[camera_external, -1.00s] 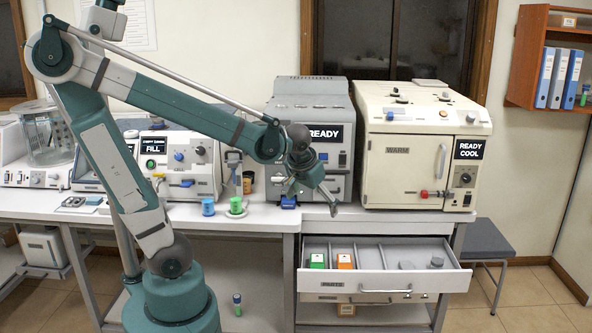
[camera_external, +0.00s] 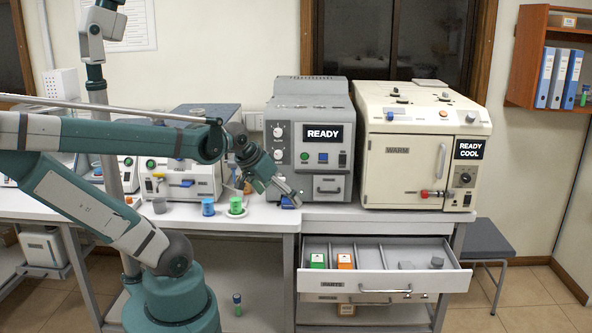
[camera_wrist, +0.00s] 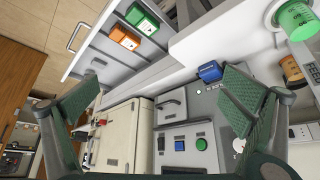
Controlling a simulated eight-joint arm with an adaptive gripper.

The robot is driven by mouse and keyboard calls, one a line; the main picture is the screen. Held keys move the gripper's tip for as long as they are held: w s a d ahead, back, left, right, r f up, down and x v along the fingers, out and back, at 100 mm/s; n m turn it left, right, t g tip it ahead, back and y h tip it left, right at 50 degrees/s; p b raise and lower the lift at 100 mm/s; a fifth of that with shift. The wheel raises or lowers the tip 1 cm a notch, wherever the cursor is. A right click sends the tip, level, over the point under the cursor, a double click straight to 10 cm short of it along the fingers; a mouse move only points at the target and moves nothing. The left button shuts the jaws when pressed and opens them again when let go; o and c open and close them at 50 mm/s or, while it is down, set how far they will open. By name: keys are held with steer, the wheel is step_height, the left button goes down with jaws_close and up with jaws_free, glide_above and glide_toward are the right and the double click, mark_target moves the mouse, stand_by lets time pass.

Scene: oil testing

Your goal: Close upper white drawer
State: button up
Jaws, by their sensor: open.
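The upper white drawer (camera_external: 438,282) is pulled out under the right part of the bench in the external view. It has a bar handle (camera_external: 385,291) and a "PARTS" label on its front. Inside its compartments are a green box (camera_external: 317,261), an orange box (camera_external: 345,261) and small grey pieces. My gripper (camera_external: 292,198) is at the bench's front edge, up and left of the drawer, apart from it. In the wrist view my gripper (camera_wrist: 160,78) is open with nothing between its fingers. The drawer (camera_wrist: 90,62) shows at the upper left there, with its handle (camera_wrist: 80,33).
A blue object (camera_external: 288,201) lies by my gripper, before the grey "READY" machine (camera_external: 318,168). A cream oven (camera_external: 415,160) stands to its right. Blue (camera_external: 208,207) and green (camera_external: 236,205) cups stand at left. Floor before the drawer is clear; a stool (camera_external: 480,240) stands right.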

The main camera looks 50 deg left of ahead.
steer(key=shift+s+a, duration=0.15)
steer(key=shift+s, duration=0.05)
